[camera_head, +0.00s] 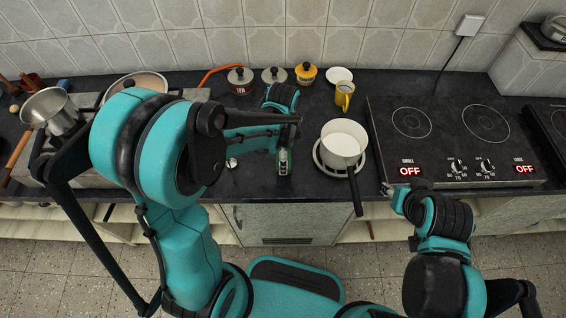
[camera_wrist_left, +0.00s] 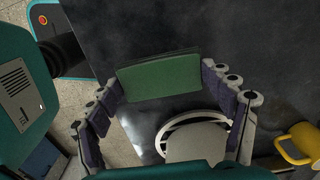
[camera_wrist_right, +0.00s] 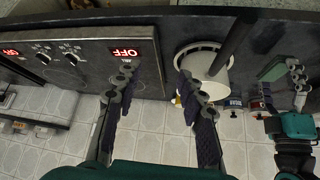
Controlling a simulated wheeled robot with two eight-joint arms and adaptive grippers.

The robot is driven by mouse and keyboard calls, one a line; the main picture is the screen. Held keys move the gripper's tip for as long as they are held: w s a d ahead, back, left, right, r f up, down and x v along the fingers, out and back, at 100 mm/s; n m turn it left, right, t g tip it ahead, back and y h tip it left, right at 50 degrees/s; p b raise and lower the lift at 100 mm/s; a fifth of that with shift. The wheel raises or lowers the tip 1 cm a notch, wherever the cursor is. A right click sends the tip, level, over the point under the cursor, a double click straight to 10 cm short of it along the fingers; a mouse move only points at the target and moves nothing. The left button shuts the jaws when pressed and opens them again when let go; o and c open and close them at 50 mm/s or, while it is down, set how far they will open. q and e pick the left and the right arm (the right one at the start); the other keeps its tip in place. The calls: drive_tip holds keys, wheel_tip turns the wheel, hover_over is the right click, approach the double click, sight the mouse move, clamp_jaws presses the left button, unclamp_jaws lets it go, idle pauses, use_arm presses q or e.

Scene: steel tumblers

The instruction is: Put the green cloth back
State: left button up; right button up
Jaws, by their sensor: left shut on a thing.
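The green cloth (camera_wrist_left: 160,76) is a folded flat block between the fingers of my left gripper (camera_wrist_left: 165,88) in the left wrist view. The left gripper is shut on it, over the dark counter. In the head view the cloth (camera_head: 283,163) shows as a small green patch at my left gripper (camera_head: 284,158), left of the white saucepan; the arm partly hides it. The cloth also shows at the right edge of the right wrist view (camera_wrist_right: 272,70). My right gripper (camera_wrist_right: 156,80) is open and empty near the counter's front edge, between the saucepan and the hob.
The white saucepan (camera_head: 342,142) stands on a round white trivet (camera_head: 318,157), its dark handle over the front edge. The hob (camera_head: 450,140) is at right. A yellow mug (camera_head: 344,95) and several lidded jars (camera_head: 305,72) stand behind. A steel pot (camera_head: 50,110) is at far left.

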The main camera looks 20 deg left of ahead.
use_arm(q)
wheel_tip(320, 180, down, 4)
drive_tip(key=shift+r+b, duration=0.25)
drive_tip(key=shift+b, duration=0.4)
drive_tip(key=shift+f, duration=0.1)
drive_tip(key=o, duration=1.1)
drive_tip(key=shift+c, duration=0.2)
